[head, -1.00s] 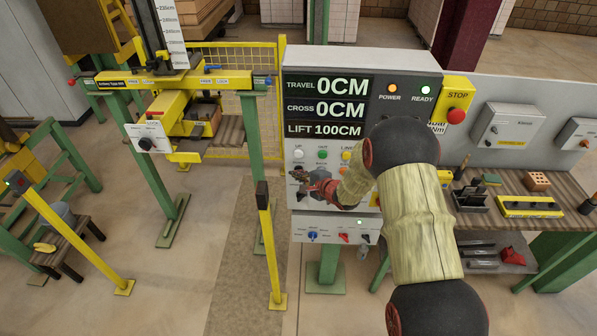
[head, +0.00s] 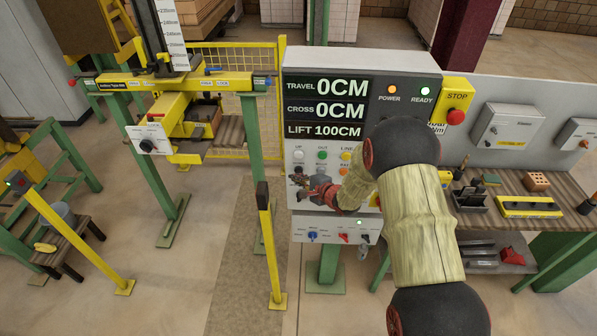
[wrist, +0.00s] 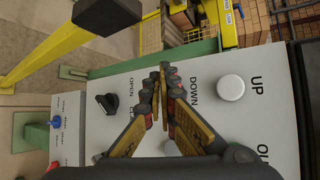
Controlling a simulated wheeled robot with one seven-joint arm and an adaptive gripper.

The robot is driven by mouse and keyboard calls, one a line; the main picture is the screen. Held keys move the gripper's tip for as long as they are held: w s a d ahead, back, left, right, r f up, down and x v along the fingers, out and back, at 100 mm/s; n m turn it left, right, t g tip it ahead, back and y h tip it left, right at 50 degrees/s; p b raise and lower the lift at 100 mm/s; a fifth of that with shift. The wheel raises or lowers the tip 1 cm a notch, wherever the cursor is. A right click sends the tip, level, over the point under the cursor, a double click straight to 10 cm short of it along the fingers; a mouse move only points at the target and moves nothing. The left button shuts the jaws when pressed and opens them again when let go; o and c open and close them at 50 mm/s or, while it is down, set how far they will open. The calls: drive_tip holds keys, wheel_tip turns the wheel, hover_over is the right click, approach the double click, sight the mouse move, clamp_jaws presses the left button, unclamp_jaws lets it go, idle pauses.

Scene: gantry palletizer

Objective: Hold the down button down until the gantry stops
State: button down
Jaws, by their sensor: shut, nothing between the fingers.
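The control panel (head: 420,62) faces me, with a display (head: 325,108) reading travel 0CM, cross 0CM, lift 100CM. My gripper (head: 299,180) is shut and empty at the panel's lower left. In the wrist view its closed fingertips (wrist: 163,72) lie over the spot beside the DOWN label (wrist: 194,91). They hide the down button, so I cannot tell whether it is pressed. The white UP button (head: 298,154) is just above the fingers; it also shows in the wrist view (wrist: 231,88). The yellow gantry (head: 172,118) stands at the left.
A black knob marked OPEN (wrist: 106,104) is beside the fingers in the wrist view. A yellow STOP box (head: 457,97) is at the panel's right. A yellow post (head: 268,245) stands in front of the panel. A tool bench (head: 520,190) is at the right.

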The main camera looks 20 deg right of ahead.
drive_tip(key=shift+s+a+p, duration=0.15)
drive_tip(key=shift+s+a, duration=0.1)
drive_tip(key=shift+s, duration=0.55)
drive_tip(key=shift+s+a+p, duration=0.15)
drive_tip(key=shift+s+a, duration=0.15)
drive_tip(key=shift+s, duration=0.5)
drive_tip(key=shift+s+a+p, duration=0.15)
drive_tip(key=shift+s+a, duration=0.1)
drive_tip(key=shift+s, duration=0.55)
